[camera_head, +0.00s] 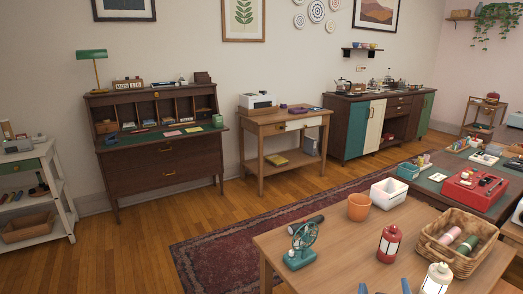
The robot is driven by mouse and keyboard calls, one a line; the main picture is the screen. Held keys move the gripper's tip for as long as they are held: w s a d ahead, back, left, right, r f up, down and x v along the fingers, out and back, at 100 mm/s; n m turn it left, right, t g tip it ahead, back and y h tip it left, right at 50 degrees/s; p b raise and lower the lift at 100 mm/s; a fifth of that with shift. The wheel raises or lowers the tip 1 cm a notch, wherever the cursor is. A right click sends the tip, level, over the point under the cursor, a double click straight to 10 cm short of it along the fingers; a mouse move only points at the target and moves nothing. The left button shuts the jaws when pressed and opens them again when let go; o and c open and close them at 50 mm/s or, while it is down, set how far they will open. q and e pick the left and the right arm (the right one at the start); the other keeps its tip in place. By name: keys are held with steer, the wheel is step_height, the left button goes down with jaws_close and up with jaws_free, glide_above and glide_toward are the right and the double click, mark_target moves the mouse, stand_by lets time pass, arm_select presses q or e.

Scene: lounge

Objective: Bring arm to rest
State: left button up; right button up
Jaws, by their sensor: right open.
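My right gripper (384,289) shows only as two blue fingertips at the bottom edge of the head view. The fingertips are apart with nothing visible between them. They are at the near part of the wooden table (345,245), left of a white lantern (436,279). Whether they touch the table cannot be seen. The rest of the right arm is out of frame. My left gripper is not in view.
The table's middle is mostly clear. A red toolbox (474,189) stands behind.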

steer(key=s+a+r+n+t+y, duration=0.1)
steer(key=a+r+n+t+y, duration=0.3)
steer(key=n, duration=1)
steer(key=s+a+f+n+g+y+p, duration=0.25)
steer(key=s+f+n+g+y, duration=0.3)
steer(key=n, duration=0.65)
arm_select(q)
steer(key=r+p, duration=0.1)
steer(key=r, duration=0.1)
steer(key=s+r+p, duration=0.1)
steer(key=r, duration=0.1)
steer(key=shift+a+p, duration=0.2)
steer(key=shift+p, duration=0.15)
arm_select(e)
steer(key=s+d+f+n+g+h, duration=0.1)
steer(key=s+d+f+n+g, duration=0.2)
steer(key=s, duration=0.8)
steer(key=s+d+f+n+g+h, duration=0.2)
steer(key=s+f+n, duration=0.3)
steer(key=s, duration=0.6)
step_height(320, 180, down, 2)
steer(key=shift+s+d+n+g, duration=0.15)
steer(key=shift+d+n+g, duration=0.25)
steer(key=shift+d+g, duration=0.05)
